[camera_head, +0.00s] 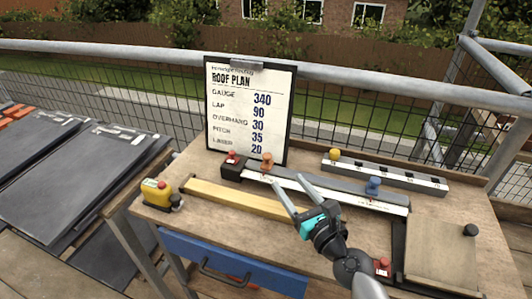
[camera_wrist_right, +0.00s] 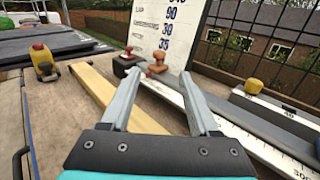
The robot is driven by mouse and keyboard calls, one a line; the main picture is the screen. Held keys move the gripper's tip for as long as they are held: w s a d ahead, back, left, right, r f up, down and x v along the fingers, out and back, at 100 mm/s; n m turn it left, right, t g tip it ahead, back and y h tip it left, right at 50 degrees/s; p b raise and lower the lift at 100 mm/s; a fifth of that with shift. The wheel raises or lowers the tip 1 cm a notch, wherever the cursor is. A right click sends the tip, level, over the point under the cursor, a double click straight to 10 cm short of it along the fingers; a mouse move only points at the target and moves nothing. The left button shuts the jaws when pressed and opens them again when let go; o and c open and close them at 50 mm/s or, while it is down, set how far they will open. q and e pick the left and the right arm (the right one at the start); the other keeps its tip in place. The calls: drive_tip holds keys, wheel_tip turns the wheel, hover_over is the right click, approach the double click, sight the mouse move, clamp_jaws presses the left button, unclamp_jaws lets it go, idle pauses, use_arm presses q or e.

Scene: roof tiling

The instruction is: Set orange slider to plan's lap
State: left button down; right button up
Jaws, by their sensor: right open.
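The roof plan (camera_head: 247,110) stands upright on a clipboard at the back of the bench and reads gauge 340, lap 90, overhang 30, pitch 35. The orange slider (camera_head: 267,161) sits near the left end of a long ruled bar (camera_head: 335,191) in front of the plan. My right gripper (camera_head: 290,180) is open and empty, its fingertips a little in front of the orange slider. In the right wrist view the orange slider (camera_wrist_right: 157,63) shows just beyond and between the fingertips, apart from them. The scale reading under the slider is too small to tell. My left gripper is not in view.
A red knob (camera_head: 232,157) sits left of the orange slider and a blue knob (camera_head: 374,184) right. A second scale with a yellow knob (camera_head: 335,154) lies behind. A wooden batten (camera_head: 238,200) and yellow device (camera_head: 156,193) lie left. Bench wood between is clear.

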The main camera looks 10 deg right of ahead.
sight(270, 158)
drive_tip(key=w, duration=0.2)
drive_tip(key=w+a, duration=0.1)
drive_tip(key=w, duration=0.2)
drive_tip(key=shift+w+a, duration=0.1)
drive_tip(key=shift+w, duration=0.25)
drive_tip(key=w, duration=0.2)
drive_tip(key=w+a+b, duration=0.1)
drive_tip(key=w, duration=0.2)
drive_tip(key=shift+w, duration=0.35)
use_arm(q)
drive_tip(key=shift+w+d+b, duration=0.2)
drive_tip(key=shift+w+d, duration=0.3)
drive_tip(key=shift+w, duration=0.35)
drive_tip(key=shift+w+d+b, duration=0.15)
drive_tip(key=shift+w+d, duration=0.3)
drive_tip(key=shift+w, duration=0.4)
use_arm(e)
drive_tip(key=shift+w+a, duration=0.15)
drive_tip(key=shift+w, duration=0.4)
drive_tip(key=shift+c, duration=0.2)
clamp_jaws()
drive_tip(key=shift+s, duration=0.1)
